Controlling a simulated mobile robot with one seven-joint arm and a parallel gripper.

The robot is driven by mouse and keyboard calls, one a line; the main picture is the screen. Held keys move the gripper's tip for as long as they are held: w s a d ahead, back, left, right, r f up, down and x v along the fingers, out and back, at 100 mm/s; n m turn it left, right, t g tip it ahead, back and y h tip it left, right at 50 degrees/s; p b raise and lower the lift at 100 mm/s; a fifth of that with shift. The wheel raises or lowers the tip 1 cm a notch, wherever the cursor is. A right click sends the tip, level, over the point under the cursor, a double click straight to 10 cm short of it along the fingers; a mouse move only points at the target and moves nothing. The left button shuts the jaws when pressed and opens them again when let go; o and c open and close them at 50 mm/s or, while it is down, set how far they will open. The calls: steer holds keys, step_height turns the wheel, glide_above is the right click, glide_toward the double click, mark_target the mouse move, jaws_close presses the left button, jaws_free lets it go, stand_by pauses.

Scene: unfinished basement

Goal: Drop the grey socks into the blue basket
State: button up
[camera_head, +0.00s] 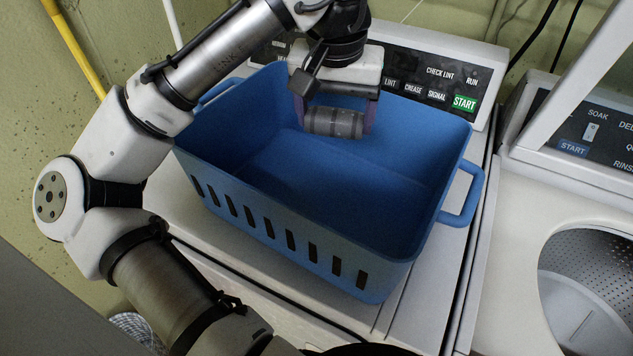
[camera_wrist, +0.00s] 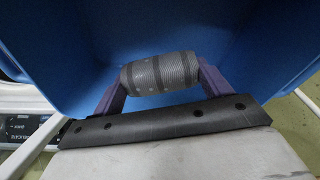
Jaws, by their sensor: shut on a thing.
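The grey socks (camera_head: 333,122) are a rolled, patterned bundle, held sideways between the purple fingers of my gripper (camera_head: 335,118). In the wrist view the socks (camera_wrist: 160,73) span the gap between both fingers, and my gripper (camera_wrist: 162,85) is shut on them. The blue basket (camera_head: 290,215) stands upright on a white machine, with slots in its front side and a handle at its right end. The socks and fingertips are over the basket's opening, toward its back side. The basket's blue wall (camera_wrist: 65,40) fills the background of the wrist view. The visible basket floor looks empty.
The basket sits on a white dryer (camera_head: 440,85) with a labelled control panel behind it. A white washer with an open drum (camera_head: 590,285) stands at the right. A yellow pipe (camera_head: 75,45) runs down the wall at the left.

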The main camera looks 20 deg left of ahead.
steer(key=o, duration=1)
steer(key=r+p, duration=0.3)
steer(key=r, duration=0.1)
steer(key=s+r+p, duration=0.1)
steer(key=r+p, duration=0.2)
steer(key=r, duration=0.2)
steer(key=s+r+p, duration=0.1)
steer(key=r+p, duration=0.2)
steer(key=r, duration=0.1)
steer(key=shift+d+r, duration=0.2)
steer(key=shift+r, duration=0.1)
